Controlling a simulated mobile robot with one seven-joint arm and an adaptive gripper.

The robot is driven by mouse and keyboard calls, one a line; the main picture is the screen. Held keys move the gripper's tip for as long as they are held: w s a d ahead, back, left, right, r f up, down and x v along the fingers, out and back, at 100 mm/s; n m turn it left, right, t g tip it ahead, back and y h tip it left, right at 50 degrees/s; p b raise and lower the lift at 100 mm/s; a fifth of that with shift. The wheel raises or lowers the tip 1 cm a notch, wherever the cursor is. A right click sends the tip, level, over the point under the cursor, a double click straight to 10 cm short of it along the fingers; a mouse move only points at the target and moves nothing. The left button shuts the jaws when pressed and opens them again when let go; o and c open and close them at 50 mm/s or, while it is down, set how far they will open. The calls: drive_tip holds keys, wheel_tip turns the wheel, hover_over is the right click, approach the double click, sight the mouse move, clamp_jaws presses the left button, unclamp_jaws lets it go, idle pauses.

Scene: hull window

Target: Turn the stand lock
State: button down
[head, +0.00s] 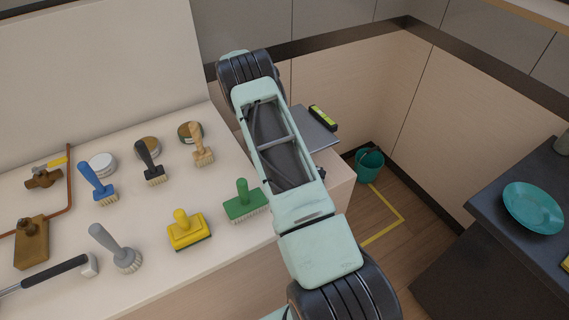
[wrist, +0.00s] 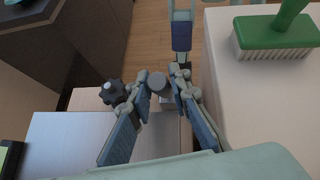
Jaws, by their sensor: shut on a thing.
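A grey round knob (wrist: 157,83) sits between the fingertips of my gripper (wrist: 159,78) in the wrist view. The fingers are closed in on it from both sides; their blue pads show below. A dark lobed knob (wrist: 113,92) is just left of the left finger, apart from the grey knob. I cannot tell for sure which of the two is the stand lock. A flat grey panel (wrist: 70,145) lies below them; it shows in the head view (head: 318,134) too. My arm hides my gripper and both knobs in the head view.
A white counter (head: 150,225) to the left holds several brushes, including a green brush (head: 243,200), and tins. A yellow-green level (head: 323,117) lies on the panel. A teal bucket (head: 369,164) stands on the floor. A dark counter (head: 510,235) with a teal plate (head: 534,206) is right.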

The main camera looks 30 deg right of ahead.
drive_tip(key=shift+w+f+g, duration=0.1)
drive_tip(key=shift+w+g, duration=0.1)
drive_tip(key=shift+g, duration=0.1)
idle(0.4)
drive_tip(key=c, duration=1.8)
unclamp_jaws()
drive_tip(key=shift+o, duration=0.2)
